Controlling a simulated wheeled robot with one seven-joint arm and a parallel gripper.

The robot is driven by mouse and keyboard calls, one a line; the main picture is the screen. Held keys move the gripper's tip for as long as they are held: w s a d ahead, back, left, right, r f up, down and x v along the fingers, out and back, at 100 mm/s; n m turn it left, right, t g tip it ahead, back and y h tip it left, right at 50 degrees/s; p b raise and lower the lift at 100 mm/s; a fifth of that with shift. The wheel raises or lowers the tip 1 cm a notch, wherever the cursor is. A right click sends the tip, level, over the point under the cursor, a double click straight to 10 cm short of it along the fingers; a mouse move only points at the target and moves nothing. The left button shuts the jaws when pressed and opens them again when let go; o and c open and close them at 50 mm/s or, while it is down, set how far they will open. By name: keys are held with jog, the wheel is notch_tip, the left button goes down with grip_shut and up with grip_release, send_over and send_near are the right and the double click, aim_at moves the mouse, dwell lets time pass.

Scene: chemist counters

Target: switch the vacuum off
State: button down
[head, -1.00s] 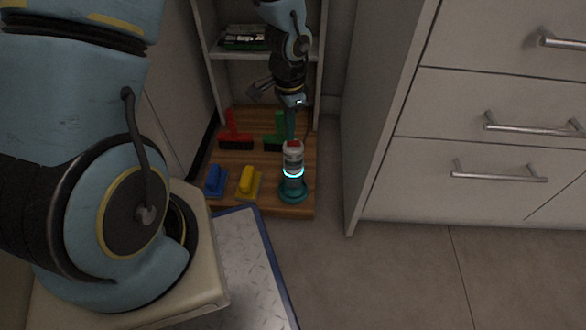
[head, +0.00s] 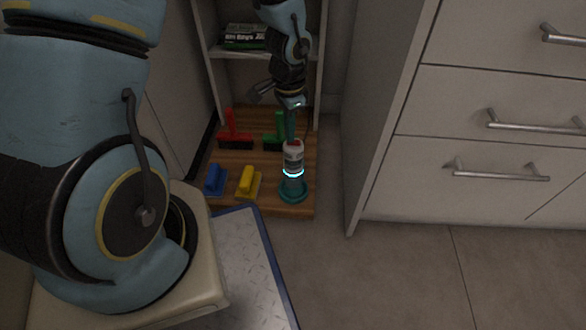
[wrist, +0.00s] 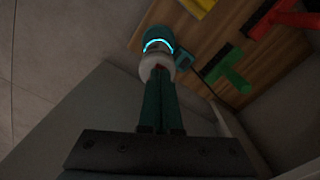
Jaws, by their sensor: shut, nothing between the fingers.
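The vacuum (head: 292,163) is a small upright unit with a white body, a teal base and a red spot on top. It stands at the front right of a wooden board, and a ring on it glows cyan. It also shows in the wrist view (wrist: 158,47), ring lit. My gripper (head: 290,138) is above it, pointing down, with its fingers together and empty. In the wrist view the fingertips (wrist: 159,76) are at the red spot on the vacuum's top. I cannot tell whether they touch it; the fingers hide part of the spot.
The wooden board (head: 262,182) also carries a red brush (head: 235,138), a green brush (head: 274,135), a blue block-like tool (head: 215,180) and a yellow one (head: 248,181). A shelf stands behind. White drawers (head: 480,140) are to the right, with clear floor in front.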

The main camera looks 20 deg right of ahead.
jog(key=shift+f, duration=0.4)
jog(key=shift+r, duration=0.15)
notch_tip(320, 180, up, 7)
jog(key=p, duration=0.6)
jog(key=shift+p, duration=0.4)
jog(key=w+a+r+n+t, duration=0.1)
jog(key=a+r+n, duration=0.75)
jog(key=a, duration=0.45)
jog(key=a+r+n+t, duration=0.1)
jog(key=a+r+n, duration=0.7)
jog(key=a, duration=0.4)
notch_tip(320, 180, up, 39)
jog(key=p, duration=3.8)
jog(key=shift+w+a+r+m, duration=0.15)
jog(key=shift+a+m, duration=0.05)
jog(key=shift+m, duration=0.15)
